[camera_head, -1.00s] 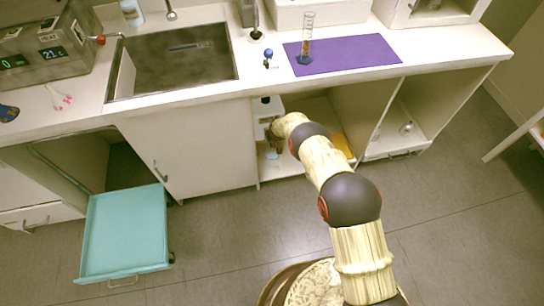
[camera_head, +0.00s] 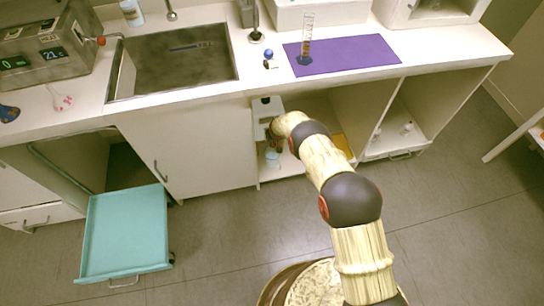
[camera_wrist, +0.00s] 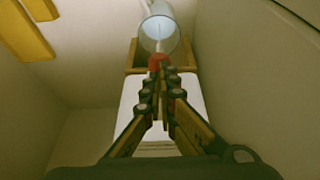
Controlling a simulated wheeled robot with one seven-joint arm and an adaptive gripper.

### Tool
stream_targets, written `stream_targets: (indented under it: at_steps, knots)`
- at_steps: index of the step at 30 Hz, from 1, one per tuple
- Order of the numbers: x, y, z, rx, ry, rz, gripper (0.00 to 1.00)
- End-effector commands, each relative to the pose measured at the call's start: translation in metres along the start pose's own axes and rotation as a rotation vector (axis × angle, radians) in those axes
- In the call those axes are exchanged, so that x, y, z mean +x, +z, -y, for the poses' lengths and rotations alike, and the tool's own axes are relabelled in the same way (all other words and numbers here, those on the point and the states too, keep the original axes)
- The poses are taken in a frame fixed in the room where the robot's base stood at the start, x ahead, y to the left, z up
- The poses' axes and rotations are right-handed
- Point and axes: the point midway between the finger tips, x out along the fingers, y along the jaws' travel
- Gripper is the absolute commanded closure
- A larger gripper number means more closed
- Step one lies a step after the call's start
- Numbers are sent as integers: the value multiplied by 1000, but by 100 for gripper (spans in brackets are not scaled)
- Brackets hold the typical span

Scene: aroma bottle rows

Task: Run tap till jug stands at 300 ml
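A white dispenser (camera_head: 263,113) stands on the low shelf under the counter, left of my arm. It shows in the wrist view as a white body (camera_wrist: 132,95) with a red tap (camera_wrist: 158,60). A clear jug (camera_head: 272,159) stands by the dispenser's front. In the wrist view the jug (camera_wrist: 159,34) is at the top, just past the tap, with a pale bluish inside; I cannot read its level. My gripper (camera_wrist: 161,72) has its fingers drawn together at the red tap. I cannot tell whether they pinch it or only touch it. In the head view its fingers are mostly hidden.
Shelf walls and the countertop enclose my gripper closely. Yellow items (camera_wrist: 24,32) lie on the shelf to one side. An open teal drawer (camera_head: 125,232) juts out at left. A sink (camera_head: 172,60), a purple mat (camera_head: 352,54) and a measuring cylinder (camera_head: 307,38) are on the counter above.

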Motion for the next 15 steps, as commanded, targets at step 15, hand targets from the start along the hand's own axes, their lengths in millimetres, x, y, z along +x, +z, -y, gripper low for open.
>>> stream_targets:
  at_steps: [15]
  knots:
    - [-9, -3, 0, 0, 0, 1, 100]
